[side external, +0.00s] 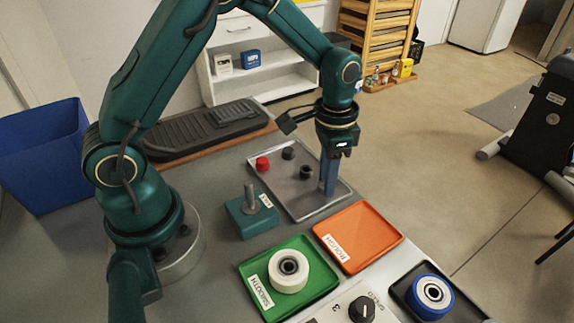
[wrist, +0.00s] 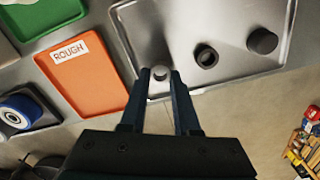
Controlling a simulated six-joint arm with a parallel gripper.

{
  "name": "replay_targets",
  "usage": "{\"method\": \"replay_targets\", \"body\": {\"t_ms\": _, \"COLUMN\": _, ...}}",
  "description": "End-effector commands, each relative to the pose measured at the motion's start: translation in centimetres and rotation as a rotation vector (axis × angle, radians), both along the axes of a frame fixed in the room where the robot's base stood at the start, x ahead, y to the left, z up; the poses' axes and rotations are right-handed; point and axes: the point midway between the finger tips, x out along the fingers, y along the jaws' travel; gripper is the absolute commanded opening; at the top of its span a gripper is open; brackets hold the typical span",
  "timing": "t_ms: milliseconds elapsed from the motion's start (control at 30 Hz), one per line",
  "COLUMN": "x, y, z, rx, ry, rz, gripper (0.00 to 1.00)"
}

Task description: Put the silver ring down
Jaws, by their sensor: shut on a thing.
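My gripper (side external: 328,190) points straight down at the near right part of a grey metal tray (side external: 300,203). In the wrist view my gripper (wrist: 160,78) has a small silver ring (wrist: 161,72) between its two fingertips and is shut on it. The ring is inside or just above the tray (wrist: 226,73), close to its edge; I cannot tell whether it touches the tray floor. In the side view the fingers hide the ring.
The tray holds a red piece (side external: 262,163), a dark piece (side external: 288,153) and a black ring (side external: 306,172). Nearby are an orange ROUGH tray (side external: 372,232), a green SMOOTH tray (side external: 322,272) with a white wheel (side external: 288,277), a blue wheel (side external: 430,296) and a teal post block (side external: 240,222).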

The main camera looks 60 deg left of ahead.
Motion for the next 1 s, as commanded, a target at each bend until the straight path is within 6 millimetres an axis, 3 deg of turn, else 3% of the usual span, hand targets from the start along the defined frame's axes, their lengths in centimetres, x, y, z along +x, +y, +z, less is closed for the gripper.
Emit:
{"method": "replay_targets", "body": {"t_ms": 433, "x": 0.0, "y": 0.0, "z": -0.8, "rx": 0.0, "ry": 0.0, "rz": 0.0, "gripper": 0.0}}
{"method": "replay_targets", "body": {"t_ms": 467, "x": 0.0, "y": 0.0, "z": -0.8, "rx": 0.0, "ry": -0.001, "rz": -0.001, "gripper": 0.38}}
{"method": "replay_targets", "body": {"t_ms": 500, "x": 0.0, "y": 0.0, "z": -0.8, "rx": 0.001, "ry": -0.001, "rz": -0.001, "gripper": 0.42}}
{"method": "replay_targets", "body": {"t_ms": 833, "x": 0.0, "y": 0.0, "z": -0.5, "rx": 0.0, "ry": -0.002, "rz": -0.001, "gripper": 0.42}}
{"method": "replay_targets", "body": {"t_ms": 1000, "x": 0.2, "y": 0.0, "z": 1.4, "rx": 0.0, "ry": -0.008, "rz": -0.001, "gripper": 0.42}}
